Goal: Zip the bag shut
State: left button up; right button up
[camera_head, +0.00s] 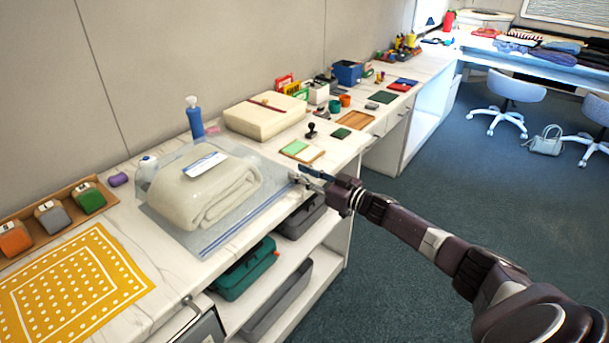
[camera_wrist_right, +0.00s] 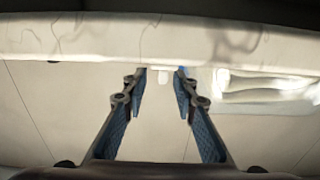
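A clear plastic bag (camera_head: 178,232) lies flat on the white counter, with a rolled cream blanket (camera_head: 195,203) and a white label on top inside or on it. A blue zip strip (camera_head: 240,228) runs along its front edge. My right gripper (camera_head: 303,179) is at the right end of that strip, at the counter's edge. In the right wrist view my gripper (camera_wrist_right: 160,78) is open, its fingertips apart. A small white piece (camera_wrist_right: 158,68), possibly the zip slider, shows between the tips with blue beside it. I cannot tell whether the fingers touch it. My left gripper is not in view.
A blue spray bottle (camera_head: 195,120) and a folded cream item (camera_head: 264,116) stand behind the bag. A yellow dotted mat (camera_head: 75,288) lies to the left. Shelves with a teal case (camera_head: 245,270) are below. A green pad (camera_head: 296,147) and a black stamp (camera_head: 311,131) sit beyond my gripper.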

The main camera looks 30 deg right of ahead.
jog(key=v, duration=1.2)
dwell(0.6)
jog(key=s+d+f+m+g+h, duration=0.1)
jog(key=s+f+h, duration=0.2)
jog(key=f, duration=0.7)
jog(key=s+d+f+m+g+h, duration=0.2)
jog(key=s+f, duration=0.1)
jog(key=f, duration=0.8)
jog(key=s+a+f+g+h, duration=0.25)
jog(key=s+f, duration=0.75)
jog(key=f, duration=0.6)
jog(key=s+a+f+g, duration=0.3)
jog(key=s+a+f, duration=0.35)
jog(key=s, duration=0.25)
jog(key=s+a+f+g, duration=0.3)
jog(key=s+a+f, duration=0.2)
jog(key=s+f, duration=0.4)
jog(key=s+a+f+g, duration=0.2)
jog(key=s+a, duration=0.4)
jog(key=s, duration=0.3)
jog(key=s+a+f+n+g+y, duration=0.1)
jog(key=s+a+f+g, duration=0.1)
jog(key=s+a, duration=0.4)
jog(key=s+p, duration=0.1)
jog(key=s, duration=0.1)
jog(key=shift+s+f, duration=0.25)
jog(key=shift+s, duration=0.15)
jog(key=shift+g, duration=0.25)
